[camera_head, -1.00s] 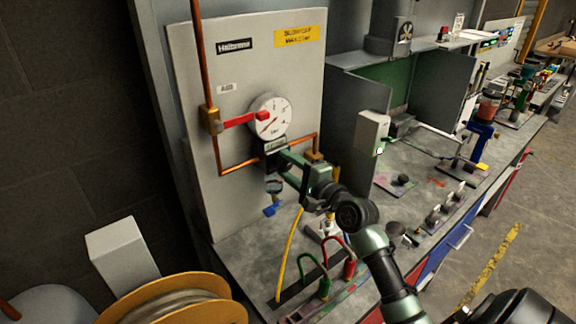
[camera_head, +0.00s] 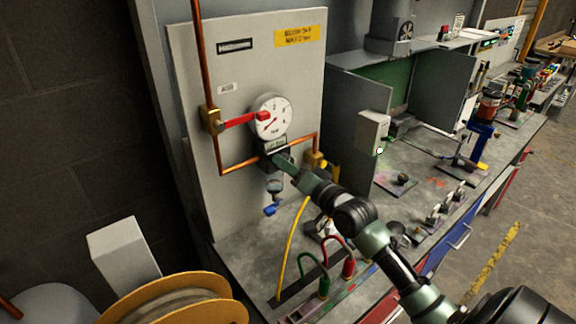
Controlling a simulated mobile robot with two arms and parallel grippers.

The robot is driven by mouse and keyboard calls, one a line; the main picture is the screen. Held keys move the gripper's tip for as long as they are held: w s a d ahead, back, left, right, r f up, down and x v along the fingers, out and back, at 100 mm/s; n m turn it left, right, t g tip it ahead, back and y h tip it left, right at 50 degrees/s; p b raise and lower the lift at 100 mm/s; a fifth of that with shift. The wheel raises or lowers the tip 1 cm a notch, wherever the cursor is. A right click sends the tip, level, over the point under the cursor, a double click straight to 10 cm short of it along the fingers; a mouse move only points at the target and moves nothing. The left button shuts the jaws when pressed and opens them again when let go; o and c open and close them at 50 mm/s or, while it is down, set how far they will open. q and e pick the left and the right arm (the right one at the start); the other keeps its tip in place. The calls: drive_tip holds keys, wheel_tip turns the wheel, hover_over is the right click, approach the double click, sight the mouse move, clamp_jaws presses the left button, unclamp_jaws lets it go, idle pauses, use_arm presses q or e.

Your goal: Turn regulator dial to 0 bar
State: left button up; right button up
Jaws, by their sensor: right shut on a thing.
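The round white pressure gauge (camera_head: 271,117) is mounted on the grey wall panel (camera_head: 195,65). Its scale numbers are too small to read surely; a dark needle points to the lower left. A red lever (camera_head: 242,120) extends from the brass valve at left to the gauge's face. The dark regulator body (camera_head: 271,150) sits just below the gauge. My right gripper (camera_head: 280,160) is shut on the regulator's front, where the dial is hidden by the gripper. My left gripper does not show.
Copper pipe (camera_head: 237,167) runs around the regulator, with a blue-handled fitting (camera_head: 271,209) below. A yellow hose (camera_head: 290,245), green and red cables and small tools lie on the bench. A cable reel (camera_head: 180,300) stands at the lower left.

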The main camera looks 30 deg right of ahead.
drive_tip(key=n, duration=0.3)
drive_tip(key=shift+f, duration=0.15)
drive_tip(key=shift+n, duration=0.4)
drive_tip(key=o, duration=1.4)
drive_tip(key=shift+c, duration=0.2)
drive_tip(key=s+b, duration=0.2)
drive_tip(key=s, duration=0.5)
drive_tip(key=shift+s+d, duration=0.25)
drive_tip(key=shift+s, duration=0.15)
